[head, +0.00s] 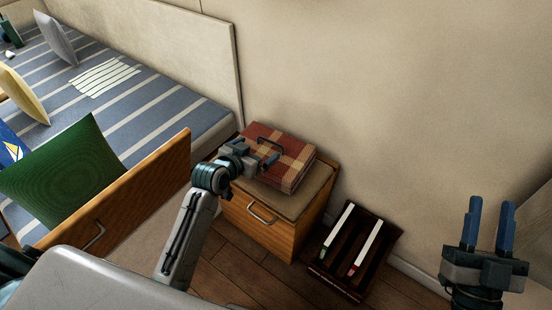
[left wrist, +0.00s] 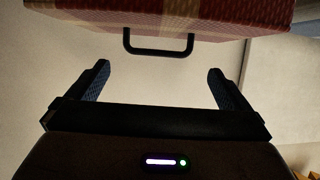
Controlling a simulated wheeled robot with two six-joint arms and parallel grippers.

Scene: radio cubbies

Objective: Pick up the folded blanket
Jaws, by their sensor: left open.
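The folded blanket (head: 297,168) is a flat red and yellow plaid bundle lying on the brown top of a wooden cabinet. A black handle (left wrist: 158,52) sticks out from the blanket's edge in the left wrist view. My left gripper (head: 268,154) is at the blanket in the head view, partly hiding it. In the left wrist view my left gripper (left wrist: 158,78) is open, with the handle a little ahead of and between its fingertips, and nothing held. My right gripper (head: 491,208) is open and empty at the far right, away from the blanket.
The wooden cabinet (head: 254,226) stands against the wall beside the bed (head: 150,102). A dark low rack (head: 381,240) with white-edged items stands on the floor to its right. An orange wooden panel (head: 150,190) with a handle and a green cushion (head: 62,166) are at the left.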

